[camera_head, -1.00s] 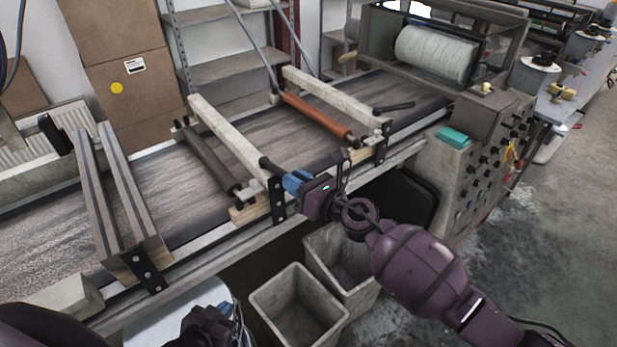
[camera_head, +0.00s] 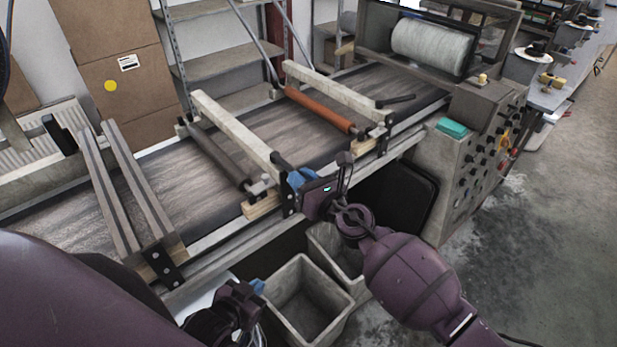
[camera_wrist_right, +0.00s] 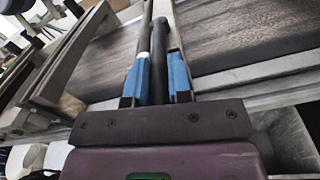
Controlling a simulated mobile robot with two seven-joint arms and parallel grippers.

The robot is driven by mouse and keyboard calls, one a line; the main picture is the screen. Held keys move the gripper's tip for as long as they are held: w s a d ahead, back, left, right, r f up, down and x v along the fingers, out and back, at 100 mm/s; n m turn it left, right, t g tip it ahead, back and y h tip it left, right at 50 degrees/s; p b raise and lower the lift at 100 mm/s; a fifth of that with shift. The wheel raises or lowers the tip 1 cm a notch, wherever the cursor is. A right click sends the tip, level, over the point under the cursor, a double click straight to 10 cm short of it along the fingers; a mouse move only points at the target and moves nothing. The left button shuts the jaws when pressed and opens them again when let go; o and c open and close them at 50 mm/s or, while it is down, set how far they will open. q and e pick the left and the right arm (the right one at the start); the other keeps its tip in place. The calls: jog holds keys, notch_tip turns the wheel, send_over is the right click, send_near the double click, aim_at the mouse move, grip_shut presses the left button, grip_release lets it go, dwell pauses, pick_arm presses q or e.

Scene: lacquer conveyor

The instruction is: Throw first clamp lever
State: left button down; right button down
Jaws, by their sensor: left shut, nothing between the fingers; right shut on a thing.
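The clamp lever (camera_head: 280,162) is a short black bar above the black bracket (camera_head: 289,197) at the near end of the pale crossbeam (camera_head: 232,130). My right gripper (camera_head: 299,180) is shut on it. In the right wrist view, the black lever (camera_wrist_right: 159,55) runs between the two blue fingers of my right gripper (camera_wrist_right: 161,80). The head view partly hides the grip behind the gripper body. My left gripper (camera_head: 256,288) is shut and empty, low in the picture in front of the conveyor, apart from the lever.
A second black lever (camera_head: 396,101) lies farther along, beyond the orange roller (camera_head: 320,110). A dark roller (camera_head: 215,155) sits left of the pale crossbeam. Grey bins (camera_head: 318,290) stand below the conveyor's near edge. A control box (camera_head: 468,150) stands at the right.

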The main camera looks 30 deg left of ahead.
pick_arm(q)
jog(key=shift+s+f, duration=0.2)
jog(key=shift+s, duration=0.1)
pick_arm(e)
jog(key=shift+f, duration=0.1)
jog(key=c, duration=1.1)
grip_release()
jog(key=shift+s, duration=0.1)
pick_arm(q)
jog(key=shift+w, duration=0.1)
pick_arm(e)
jog(key=shift+o, duration=0.2)
pick_arm(q)
jog(key=shift+r, duration=0.1)
jog(key=shift+w, duration=0.1)
pick_arm(e)
jog(key=shift+s+d, duration=0.1)
jog(key=shift+d, duration=0.2)
pick_arm(q)
jog(key=shift+s+r+p, duration=0.45)
jog(key=shift+r+p, duration=0.15)
jog(key=shift+p, duration=0.55)
pick_arm(e)
jog(key=v, duration=1)
